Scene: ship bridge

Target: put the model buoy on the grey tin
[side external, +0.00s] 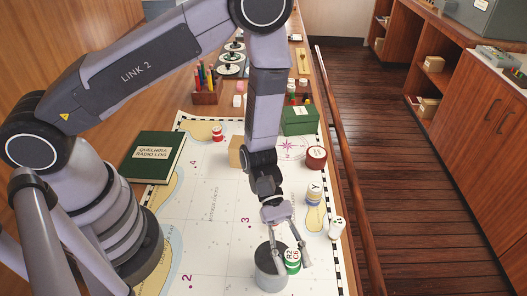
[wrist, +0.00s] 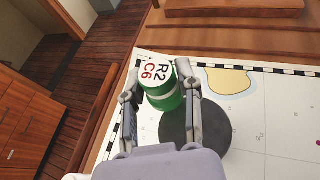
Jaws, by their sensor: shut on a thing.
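A green-and-white model buoy (side external: 293,262) is held between the fingers of my gripper (side external: 289,248). Its white end reads "R2 C6" and also shows in the wrist view (wrist: 160,76), where the buoy looks tilted. The grey tin (side external: 269,273) stands on the chart just left of the buoy in the side view. In the wrist view the tin's dark round top (wrist: 200,138) lies beyond and below the buoy, partly hidden by it and my right finger. I cannot tell whether buoy and tin touch.
To the right stand a white item (side external: 336,229) and a yellow-banded item marked Y (side external: 314,193). Farther back are a dark red round tin (side external: 316,158), a green box (side external: 299,121), a wooden block (side external: 235,152) and a green logbook (side external: 154,157). A rail (side external: 350,180) edges the table.

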